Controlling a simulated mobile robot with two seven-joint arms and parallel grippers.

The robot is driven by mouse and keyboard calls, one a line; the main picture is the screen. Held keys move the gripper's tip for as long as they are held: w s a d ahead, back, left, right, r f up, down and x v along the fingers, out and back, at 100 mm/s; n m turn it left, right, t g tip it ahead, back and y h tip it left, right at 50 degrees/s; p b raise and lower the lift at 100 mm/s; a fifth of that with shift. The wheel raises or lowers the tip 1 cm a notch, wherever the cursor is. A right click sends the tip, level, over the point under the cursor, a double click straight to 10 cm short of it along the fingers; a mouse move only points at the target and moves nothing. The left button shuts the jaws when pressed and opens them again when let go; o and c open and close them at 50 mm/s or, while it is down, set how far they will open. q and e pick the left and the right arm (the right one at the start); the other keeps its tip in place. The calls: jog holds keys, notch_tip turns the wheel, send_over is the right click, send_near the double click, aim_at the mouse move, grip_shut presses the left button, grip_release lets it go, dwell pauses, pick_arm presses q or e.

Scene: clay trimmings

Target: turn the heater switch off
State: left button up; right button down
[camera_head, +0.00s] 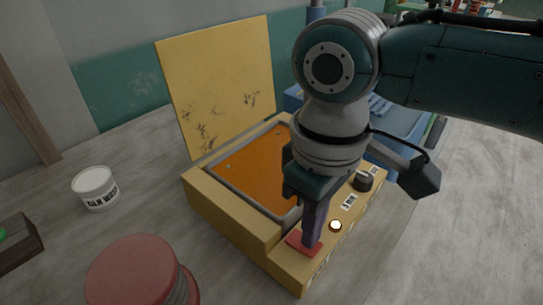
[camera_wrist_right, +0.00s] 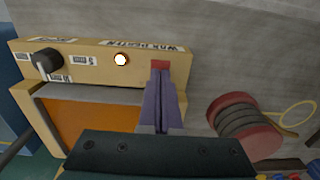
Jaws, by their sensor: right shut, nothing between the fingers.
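The heater is a yellow box (camera_head: 215,208) with a raised lid and an orange surface inside. Its front panel carries a red switch (camera_head: 293,243), a glowing round lamp (camera_head: 335,225) and a dark knob (camera_head: 364,181). In the right wrist view the red switch (camera_wrist_right: 160,65) lies just beyond my fingertips, with the lit lamp (camera_wrist_right: 121,59) and knob (camera_wrist_right: 46,61) to its left. My right gripper (camera_head: 312,246) is shut and empty, pointing down at the switch. Its fingertips hide part of the switch; I cannot tell whether they touch it. My left gripper is out of view.
A red-ended spool (camera_head: 135,272) stands near the heater's front left corner; it also shows in the right wrist view (camera_wrist_right: 245,125). A white labelled tub (camera_head: 95,188) stands at left. A blue object (camera_head: 398,125) is behind the heater. The bench between tub and heater is clear.

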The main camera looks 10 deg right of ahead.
jog(key=shift+f+b, duration=0.3)
jog(key=shift+f, duration=0.25)
jog(key=shift+r, duration=0.1)
notch_tip(320, 180, up, 7)
jog(key=p, duration=0.8)
dwell(0.5)
